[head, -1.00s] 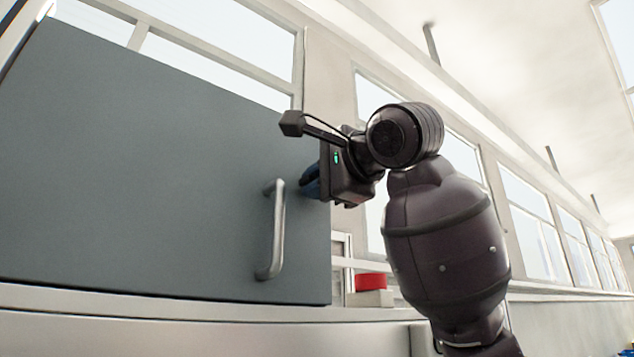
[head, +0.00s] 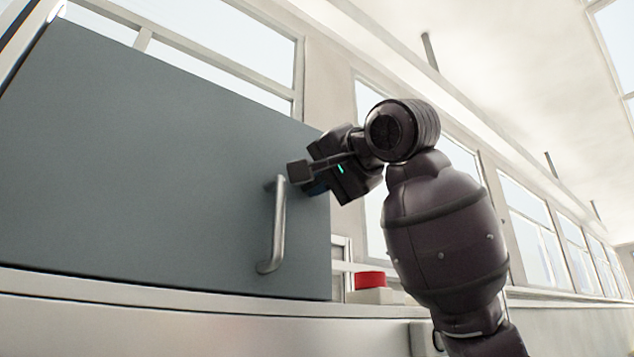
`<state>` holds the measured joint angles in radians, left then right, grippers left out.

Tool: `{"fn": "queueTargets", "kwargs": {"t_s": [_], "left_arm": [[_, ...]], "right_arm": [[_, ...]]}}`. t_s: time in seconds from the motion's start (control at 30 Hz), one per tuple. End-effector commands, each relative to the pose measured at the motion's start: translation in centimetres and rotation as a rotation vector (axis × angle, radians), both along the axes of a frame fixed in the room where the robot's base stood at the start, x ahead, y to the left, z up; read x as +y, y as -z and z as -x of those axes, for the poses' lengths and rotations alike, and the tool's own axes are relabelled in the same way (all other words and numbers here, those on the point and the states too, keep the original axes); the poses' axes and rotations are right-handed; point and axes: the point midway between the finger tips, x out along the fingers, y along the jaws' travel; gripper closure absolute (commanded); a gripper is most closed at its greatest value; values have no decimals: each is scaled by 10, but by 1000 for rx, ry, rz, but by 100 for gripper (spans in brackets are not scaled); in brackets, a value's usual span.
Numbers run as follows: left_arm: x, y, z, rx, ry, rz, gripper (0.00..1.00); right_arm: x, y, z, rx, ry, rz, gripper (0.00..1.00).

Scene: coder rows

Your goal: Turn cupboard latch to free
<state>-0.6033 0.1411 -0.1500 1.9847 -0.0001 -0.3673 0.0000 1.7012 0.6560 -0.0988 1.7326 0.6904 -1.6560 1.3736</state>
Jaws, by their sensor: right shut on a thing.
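The grey cupboard door (head: 150,170) fills the left of the head view and looks closed. Its silver bar handle (head: 278,225) stands upright near the right edge. My right gripper (head: 313,187) is at the door's right edge, just above and right of the handle. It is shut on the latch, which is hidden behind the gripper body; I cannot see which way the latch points. The gripper is rolled and tilted. My left gripper is not in view.
A pale ledge (head: 130,293) runs under the door. Windows line the wall behind and to the right.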

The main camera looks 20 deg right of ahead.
Motion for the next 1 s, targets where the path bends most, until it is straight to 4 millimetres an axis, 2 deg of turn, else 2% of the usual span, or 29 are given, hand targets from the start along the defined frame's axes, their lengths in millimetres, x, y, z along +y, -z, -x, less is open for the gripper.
{"fn": "queueTargets", "kwargs": {"t_s": [0.6, 1.0], "left_arm": [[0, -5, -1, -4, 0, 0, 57], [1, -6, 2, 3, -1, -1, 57]], "right_arm": [[0, 0, 0, -194, -1, 541, 100], [0, 1, 0, -278, -1, 769, 100]]}}
